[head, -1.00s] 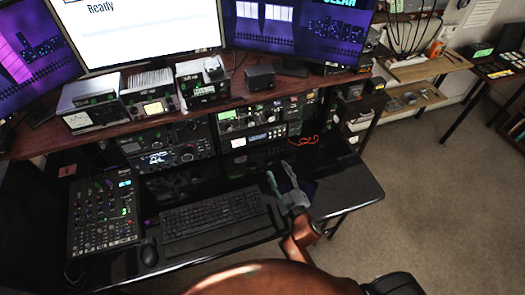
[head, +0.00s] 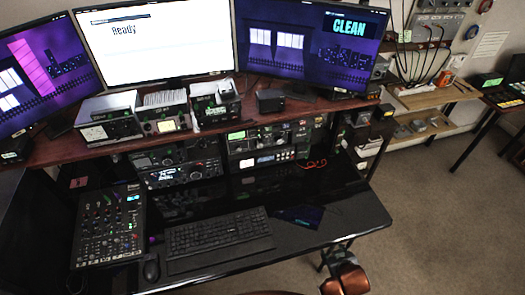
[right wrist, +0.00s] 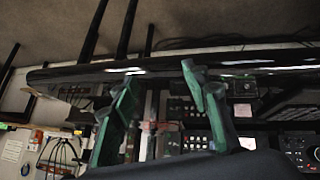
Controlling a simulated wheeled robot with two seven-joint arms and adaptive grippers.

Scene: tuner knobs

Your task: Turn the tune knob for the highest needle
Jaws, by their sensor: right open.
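On the shelf stand small boxes with meters: a meter box (head: 110,130) at the left, one with a lit meter (head: 166,125) beside it, and another box (head: 213,112). Below are a radio with a lit display (head: 180,176) and a stacked unit with a green display (head: 240,135). Which knob is the tune knob, and any needle, are too small to tell. My right gripper (head: 338,252) is at the desk's front right edge, well short of the radios. In the right wrist view its green fingers (right wrist: 160,75) are apart with nothing between them. My left gripper is not seen.
The black desk (head: 345,215) holds a keyboard (head: 218,231), a mouse (head: 151,270) and a mixer (head: 108,225). Monitors (head: 310,45) stand above the shelf; one reads CLEAN. The desk's right part is mostly clear. Wooden shelves (head: 430,97) stand at the right.

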